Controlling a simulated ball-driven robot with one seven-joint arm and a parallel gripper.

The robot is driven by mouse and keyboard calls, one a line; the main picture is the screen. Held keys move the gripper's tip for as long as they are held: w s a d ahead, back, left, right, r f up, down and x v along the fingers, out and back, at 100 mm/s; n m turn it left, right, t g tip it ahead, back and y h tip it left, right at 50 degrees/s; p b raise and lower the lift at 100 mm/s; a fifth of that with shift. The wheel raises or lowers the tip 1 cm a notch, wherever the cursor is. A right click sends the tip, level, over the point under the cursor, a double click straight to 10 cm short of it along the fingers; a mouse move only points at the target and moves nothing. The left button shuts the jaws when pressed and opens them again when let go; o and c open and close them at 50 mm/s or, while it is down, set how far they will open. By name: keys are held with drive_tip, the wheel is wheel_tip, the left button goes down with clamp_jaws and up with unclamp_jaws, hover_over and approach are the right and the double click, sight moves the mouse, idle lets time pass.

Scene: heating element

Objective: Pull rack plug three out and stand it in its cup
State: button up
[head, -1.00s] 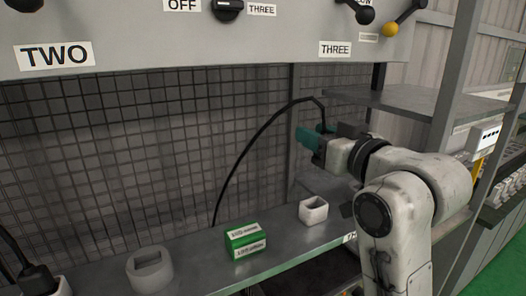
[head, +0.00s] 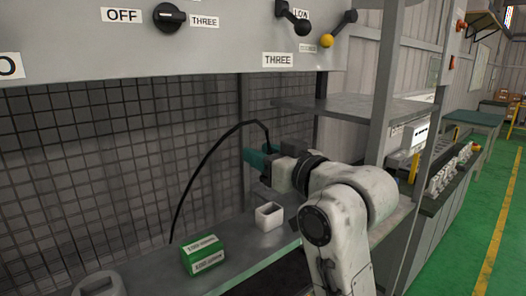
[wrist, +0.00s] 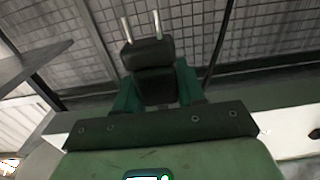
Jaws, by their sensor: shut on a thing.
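My gripper (head: 257,161) has green fingers and is shut on the black plug (wrist: 153,55), which shows two bare metal pins in the wrist view. In the head view the plug is mostly hidden by the fingers and wrist. Its black cable (head: 215,148) arcs from the gripper down to the left. A white square cup (head: 269,216) with an open top stands on the shelf below my gripper. The plug is held in the air above and apart from it. A label THREE (head: 278,60) is on the panel above.
A green box (head: 203,254) stands left of the white cup. A grey holder (head: 98,284) is farther left, cut by the frame edge. A grey side shelf (head: 350,108) and a post (head: 385,90) stand close to my arm on the right.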

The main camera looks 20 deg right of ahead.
sight(265, 205)
drive_tip(key=shift+f+b, duration=0.9)
drive_tip(key=shift+f, duration=0.8)
drive_tip(key=shift+f+b, duration=1)
drive_tip(key=shift+f, duration=1.3)
idle(0.9)
drive_tip(key=o, duration=1.1)
drive_tip(key=shift+o, duration=0.2)
drive_tip(key=shift+s+d, duration=0.1)
drive_tip(key=b+v, duration=0.2)
drive_tip(key=v, duration=0.8)
drive_tip(key=shift+s, duration=0.3)
